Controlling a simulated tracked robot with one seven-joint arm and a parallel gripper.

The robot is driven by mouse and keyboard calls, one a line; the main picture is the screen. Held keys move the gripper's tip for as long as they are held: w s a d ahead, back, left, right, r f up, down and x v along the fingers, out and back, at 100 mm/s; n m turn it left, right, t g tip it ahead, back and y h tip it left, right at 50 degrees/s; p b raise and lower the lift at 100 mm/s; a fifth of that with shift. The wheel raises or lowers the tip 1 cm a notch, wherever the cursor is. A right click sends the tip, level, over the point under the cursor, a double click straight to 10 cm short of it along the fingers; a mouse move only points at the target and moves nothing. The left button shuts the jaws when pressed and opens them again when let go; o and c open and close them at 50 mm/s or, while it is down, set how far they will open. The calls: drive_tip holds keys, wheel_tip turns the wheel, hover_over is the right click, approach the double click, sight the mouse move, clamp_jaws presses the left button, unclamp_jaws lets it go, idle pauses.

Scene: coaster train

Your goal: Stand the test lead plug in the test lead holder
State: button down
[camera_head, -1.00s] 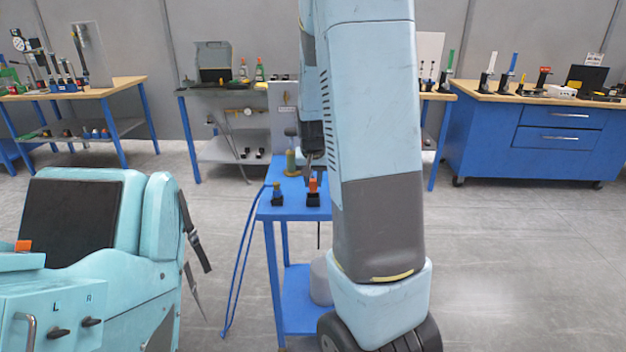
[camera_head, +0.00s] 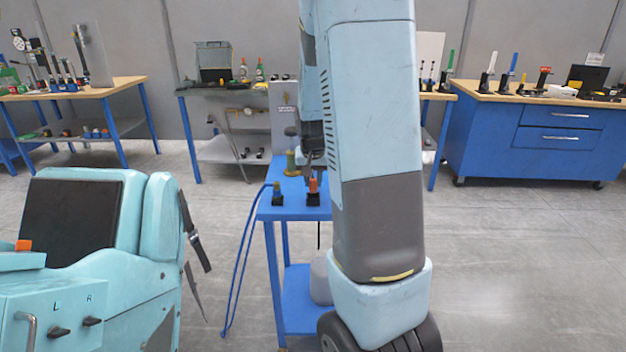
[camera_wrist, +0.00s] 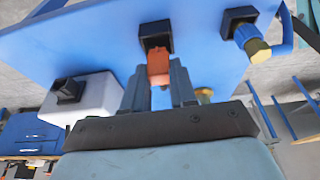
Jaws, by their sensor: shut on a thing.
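The orange plug (camera_wrist: 158,66) sits between the two dark fingers of my gripper (camera_wrist: 157,84), which is shut on it. Its far end meets the square black holder (camera_wrist: 155,33) in the wrist view; how deep it sits is hidden. In the head view the orange plug (camera_head: 313,185) stands about upright at the black holder (camera_head: 313,199) on the small blue table (camera_head: 295,208). My gripper (camera_head: 316,160) is just above and behind it, partly hidden by my arm. A second black holder (camera_head: 277,201) to the left bears a yellow-topped plug (camera_head: 277,186).
A blue cable (camera_head: 240,265) hangs from the table's left side. A white box with a black top (camera_wrist: 88,95) shows left in the wrist view. A brass-coloured post (camera_head: 291,163) stands at the table's back. A teal machine (camera_head: 90,265) stands at left; benches line the wall.

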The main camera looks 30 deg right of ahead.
drive_tip(key=shift+f, duration=1)
idle(0.6)
drive_tip(key=c, duration=0.8)
unclamp_jaws()
drive_tip(key=v, duration=1.3)
drive_tip(key=shift+a+r, duration=0.1)
drive_tip(key=shift+r, duration=0.25)
drive_tip(key=s+a+r+n+t, duration=0.1)
drive_tip(key=s+a+r+n, duration=0.1)
drive_tip(key=s+a, duration=0.3)
drive_tip(key=s+a+r+n+y, duration=0.1)
drive_tip(key=s+a+r, duration=0.3)
drive_tip(key=s, duration=0.5)
drive_tip(key=s+a+r+n+t, duration=0.1)
drive_tip(key=s+a+r+n, duration=0.2)
drive_tip(key=s+a, duration=0.4)
drive_tip(key=shift+s+a+r+t+y, duration=0.1)
drive_tip(key=shift+s+t+y, duration=0.2)
drive_tip(key=shift+s+y, duration=0.1)
